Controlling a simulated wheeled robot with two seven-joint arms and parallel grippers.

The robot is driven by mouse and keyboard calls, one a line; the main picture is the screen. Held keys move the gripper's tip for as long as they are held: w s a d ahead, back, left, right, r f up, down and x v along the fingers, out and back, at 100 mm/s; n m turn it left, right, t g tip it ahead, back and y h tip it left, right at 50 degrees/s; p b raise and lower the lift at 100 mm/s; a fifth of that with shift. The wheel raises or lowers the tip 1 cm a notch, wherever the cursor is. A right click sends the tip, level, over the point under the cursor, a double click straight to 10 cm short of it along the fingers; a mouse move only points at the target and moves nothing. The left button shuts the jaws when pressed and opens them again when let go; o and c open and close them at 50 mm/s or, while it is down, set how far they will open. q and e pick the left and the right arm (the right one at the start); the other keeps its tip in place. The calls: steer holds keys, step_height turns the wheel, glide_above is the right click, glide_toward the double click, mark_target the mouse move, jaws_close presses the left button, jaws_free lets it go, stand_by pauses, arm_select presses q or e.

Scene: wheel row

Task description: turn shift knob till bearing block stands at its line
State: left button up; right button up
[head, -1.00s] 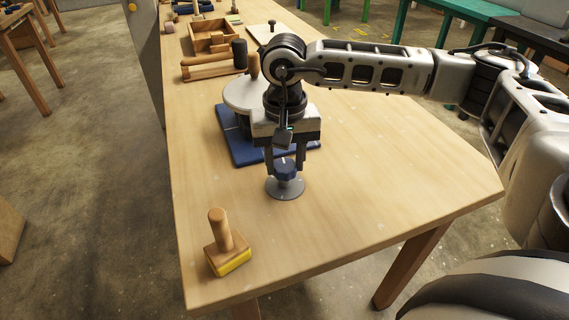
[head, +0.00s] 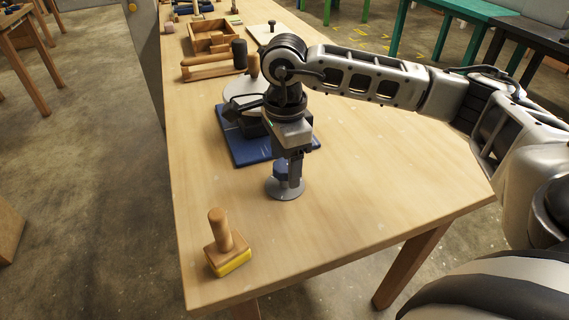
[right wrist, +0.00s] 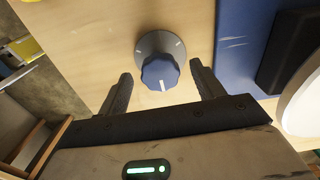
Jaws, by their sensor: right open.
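The blue shift knob (head: 280,171) stands on a round grey dial plate (head: 284,193) on the bench. In the right wrist view the knob (right wrist: 160,72) shows a white pointer mark, and the dial plate (right wrist: 150,43) has light ticks. My right gripper (head: 291,172) is over the knob, open, with a finger on either side and a visible gap to each. Behind it a blue base (head: 240,150) carries a pale round wheel (head: 238,90) and a dark block (right wrist: 287,48); I cannot tell whether that is the bearing block. No line for it can be made out. My left gripper is out of view.
A wooden-handled tool with a yellow edge (head: 229,254) stands near the front left of the bench (head: 350,200). A wooden box (head: 212,40) and a dark-headed mallet (head: 239,55) lie farther back. The right part of the bench is clear.

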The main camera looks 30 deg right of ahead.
mark_target(285, 165)
steer(key=o, duration=0.6)
steer(key=shift+r, duration=0.2)
steer(key=shift+r+p, duration=2.2)
steer(key=shift+r, duration=1.15)
